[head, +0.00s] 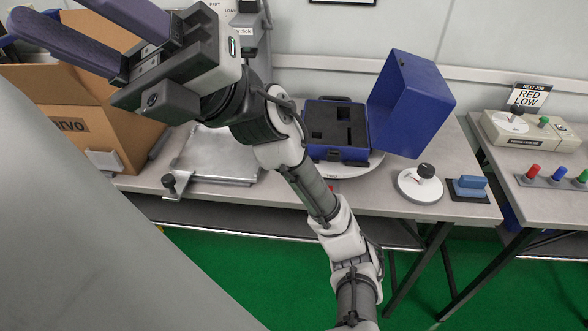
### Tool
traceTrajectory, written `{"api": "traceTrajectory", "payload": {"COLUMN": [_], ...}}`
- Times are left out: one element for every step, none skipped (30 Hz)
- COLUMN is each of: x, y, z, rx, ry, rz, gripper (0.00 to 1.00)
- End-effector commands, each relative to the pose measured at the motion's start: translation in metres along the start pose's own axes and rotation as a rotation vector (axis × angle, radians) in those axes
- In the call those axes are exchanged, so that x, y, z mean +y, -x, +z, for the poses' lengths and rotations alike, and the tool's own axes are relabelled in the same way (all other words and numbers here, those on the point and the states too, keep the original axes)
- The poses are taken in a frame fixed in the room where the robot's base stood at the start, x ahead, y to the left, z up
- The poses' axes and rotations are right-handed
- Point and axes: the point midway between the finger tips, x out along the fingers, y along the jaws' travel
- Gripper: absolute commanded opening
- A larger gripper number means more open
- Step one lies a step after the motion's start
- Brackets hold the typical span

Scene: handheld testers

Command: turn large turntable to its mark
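The large turntable (374,160) is a pale round disc on the middle of the bench, under an open blue case (336,146). The case has dark foam with cut-outs, and its blue lid (411,103) stands raised to the right. A small red mark (331,187) shows near the turntable's front edge, partly beside my arm. My arm hides the turntable's left side. My gripper (68,22) is high at the upper left, well apart from the turntable. Its two dark purple fingers are spread, with nothing seen between them; their tips are near or past the frame edge.
A smaller white disc (418,186) with a black knob and a blue block on a dark base (468,188) stand right. A metal plate fixture (215,155) and cardboard box (85,115) are left.

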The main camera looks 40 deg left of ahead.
Motion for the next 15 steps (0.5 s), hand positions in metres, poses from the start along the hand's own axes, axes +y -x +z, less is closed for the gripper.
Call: {"api": "traceTrajectory", "payload": {"x": [-0.016,-0.024,-0.035,-0.044,-0.053,-0.065,-0.074,-0.082,-0.092,-0.098,-0.104,-0.11,-0.113,-0.115,-0.115], "y": [0.009,0.012,0.018,0.024,0.031,0.042,0.051,0.062,0.077,0.09,0.104,0.124,0.139,0.155,0.177], "z": [-0.007,-0.01,-0.013,-0.014,-0.015,-0.015,-0.015,-0.014,-0.011,-0.009,-0.006,-0.001,0.003,0.008,0.014], "rx": [0.072,0.117,0.176,0.217,0.259,0.312,0.35,0.387,0.433,0.466,0.497,0.535,0.561,0.584,0.613], "ry": [0.055,0.083,0.118,0.141,0.163,0.189,0.205,0.219,0.236,0.244,0.25,0.255,0.256,0.253,0.247], "rz": [-0.093,-0.149,-0.228,-0.291,-0.355,-0.445,-0.515,-0.588,-0.687,-0.765,-0.844,-0.952,-1.035,-1.121,-1.236], "gripper": [0.42,0.42,0.42,0.42,0.42,0.42,0.42,0.42,0.42,0.42,0.42,0.42,0.42,0.42,0.42]}}
